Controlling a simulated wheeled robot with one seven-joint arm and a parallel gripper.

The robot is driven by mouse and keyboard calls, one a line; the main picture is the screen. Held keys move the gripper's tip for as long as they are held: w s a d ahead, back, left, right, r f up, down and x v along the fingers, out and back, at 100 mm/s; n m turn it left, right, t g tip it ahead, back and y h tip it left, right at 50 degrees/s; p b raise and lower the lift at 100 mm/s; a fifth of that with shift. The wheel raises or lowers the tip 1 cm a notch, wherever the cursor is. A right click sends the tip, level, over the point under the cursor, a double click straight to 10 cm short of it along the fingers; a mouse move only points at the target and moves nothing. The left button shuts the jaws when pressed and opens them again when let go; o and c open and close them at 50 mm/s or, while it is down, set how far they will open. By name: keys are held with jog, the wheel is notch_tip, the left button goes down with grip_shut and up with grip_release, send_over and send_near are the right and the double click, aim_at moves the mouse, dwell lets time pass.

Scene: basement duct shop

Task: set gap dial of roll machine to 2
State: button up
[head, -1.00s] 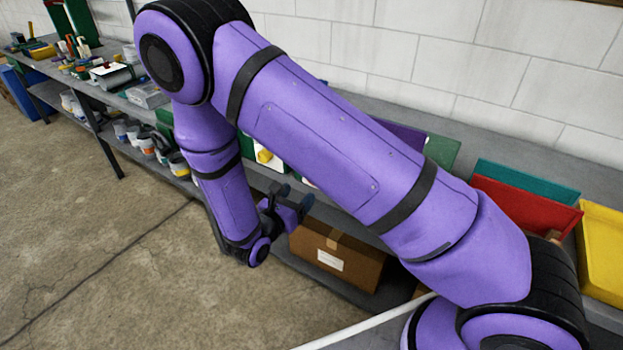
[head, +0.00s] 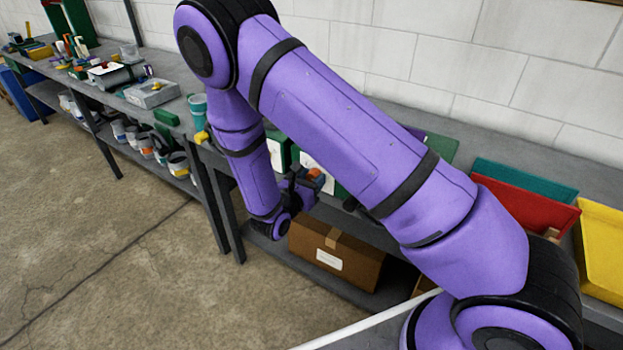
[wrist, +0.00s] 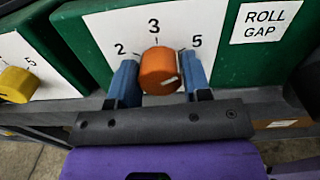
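The orange gap dial (wrist: 158,70) sits on a white plate marked 2, 3 and 5 on the green roll machine (wrist: 240,75), beside a ROLL GAP label (wrist: 265,20). The 3 is above the dial, the 2 upper left and the 5 upper right. A pale mark shows at the dial's lower right; its exact setting is unclear. My gripper (wrist: 160,85) is open, with one blue finger on each side of the dial; contact cannot be told. In the head view my gripper (head: 304,186) is low at the bench front, with the orange dial (head: 316,174) beside it.
A yellow knob (wrist: 16,84) on another white plate is left of the dial in the wrist view. A cardboard box (head: 334,252) is on the lower shelf. Red (head: 522,212) and yellow (head: 603,250) bins stand right. The floor (head: 110,260) at left is clear.

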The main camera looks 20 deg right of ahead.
jog(key=c, duration=0.4)
jog(key=shift+n, duration=0.4)
jog(key=n, duration=0.5)
jog(key=shift+a, duration=0.1)
jog(key=n, duration=0.5)
jog(key=shift+w+n, duration=0.1)
jog(key=shift+n, duration=0.3)
jog(key=n, duration=0.6)
jog(key=shift+f, duration=0.15)
jog(key=n, duration=0.5)
jog(key=shift+n, duration=0.7)
